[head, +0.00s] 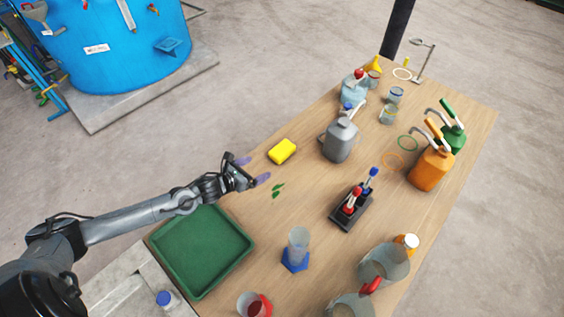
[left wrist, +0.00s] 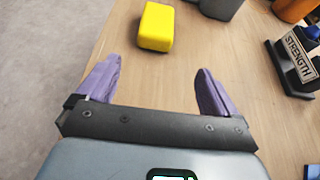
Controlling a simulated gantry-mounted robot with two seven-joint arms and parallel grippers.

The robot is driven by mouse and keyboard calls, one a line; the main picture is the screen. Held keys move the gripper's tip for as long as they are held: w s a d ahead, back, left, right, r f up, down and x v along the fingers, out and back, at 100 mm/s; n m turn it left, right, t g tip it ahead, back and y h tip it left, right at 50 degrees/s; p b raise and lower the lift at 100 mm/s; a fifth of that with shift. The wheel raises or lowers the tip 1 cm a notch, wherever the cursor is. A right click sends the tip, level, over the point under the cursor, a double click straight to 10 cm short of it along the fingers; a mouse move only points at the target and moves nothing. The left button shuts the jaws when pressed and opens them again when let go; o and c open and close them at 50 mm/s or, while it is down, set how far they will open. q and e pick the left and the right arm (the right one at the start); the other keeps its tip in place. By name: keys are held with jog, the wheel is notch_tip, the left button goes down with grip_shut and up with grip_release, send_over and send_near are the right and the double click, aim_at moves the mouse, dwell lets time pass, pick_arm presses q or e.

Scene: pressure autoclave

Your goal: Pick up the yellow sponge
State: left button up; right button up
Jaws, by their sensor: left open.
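The yellow sponge (head: 282,151) lies on the wooden table near its left edge. My left gripper (head: 253,170) is just to the left of the sponge and a little nearer, apart from it, with its purple fingers spread and nothing between them. In the left wrist view the sponge (left wrist: 156,27) is beyond the fingertips of the open gripper (left wrist: 158,75), roughly in line with the gap between them. My right gripper is in neither view.
A grey jug (head: 340,141) stands right of the sponge. Small green leaf-like pieces (head: 277,190) lie nearer. A green tray (head: 243,247) sits below my left arm. A black holder (head: 345,212) with red and blue-topped items stands right. The table around the sponge is clear.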

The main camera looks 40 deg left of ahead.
aim_at(273, 157)
pick_arm(q)
jog(key=shift+w+a+f+b, duration=0.2)
jog(key=shift+w+a+b, duration=0.25)
jog(key=shift+w, duration=0.25)
jog(key=x, duration=0.4)
jog(key=shift+w+r, duration=0.1)
jog(key=shift+r, duration=0.1)
jog(key=shift+b+x, duration=0.45)
jog(key=shift+x, duration=2.8)
jog(key=shift+d+r, duration=0.1)
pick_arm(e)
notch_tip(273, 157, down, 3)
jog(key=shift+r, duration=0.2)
pick_arm(q)
jog(key=c, duration=1)
